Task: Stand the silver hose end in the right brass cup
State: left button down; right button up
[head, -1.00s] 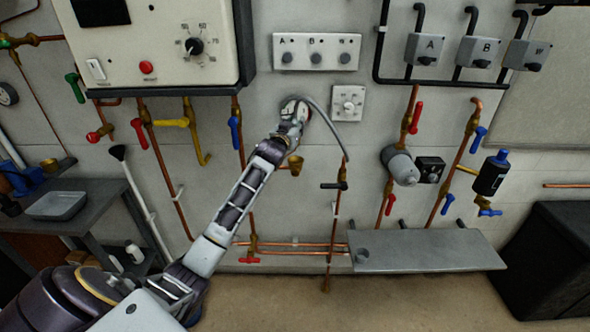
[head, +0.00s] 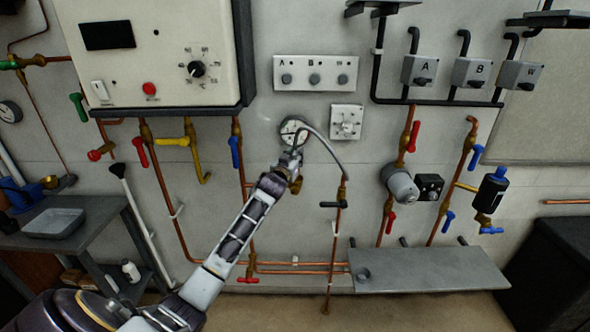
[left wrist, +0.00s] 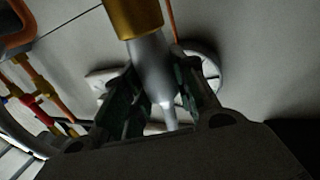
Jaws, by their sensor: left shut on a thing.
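My left gripper (head: 292,165) is in front of the wall, just above the right brass cup (head: 297,187). In the left wrist view its fingers (left wrist: 152,98) are shut on the silver hose end (left wrist: 150,62). The brass cup (left wrist: 133,14) shows at the top of that view, with the wide part of the hose end meeting its rim. I cannot tell how far inside it is. The grey hose (head: 325,138) arcs from the gripper to the pipe with a black-handled valve. Another brass cup (head: 50,182) is at the far left. My right gripper is not in view.
A round gauge (head: 293,131) is on the wall just above the gripper, and a white dial plate (head: 346,122) is to its right. A blue-handled valve (head: 235,152) is to its left. A grey shelf (head: 430,270) is lower right.

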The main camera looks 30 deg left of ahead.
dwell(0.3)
pick_arm(q)
jog(key=shift+f, duration=2.45)
jog(key=shift+f, duration=0.35)
jog(key=c, duration=1.1)
grip_release()
jog(key=shift+c, duration=0.2)
jog(key=shift+r, duration=0.15)
jog(key=shift+r, duration=0.25)
jog(key=shift+v, duration=0.85)
jog(key=b+v, duration=0.1)
jog(key=v, duration=0.9)
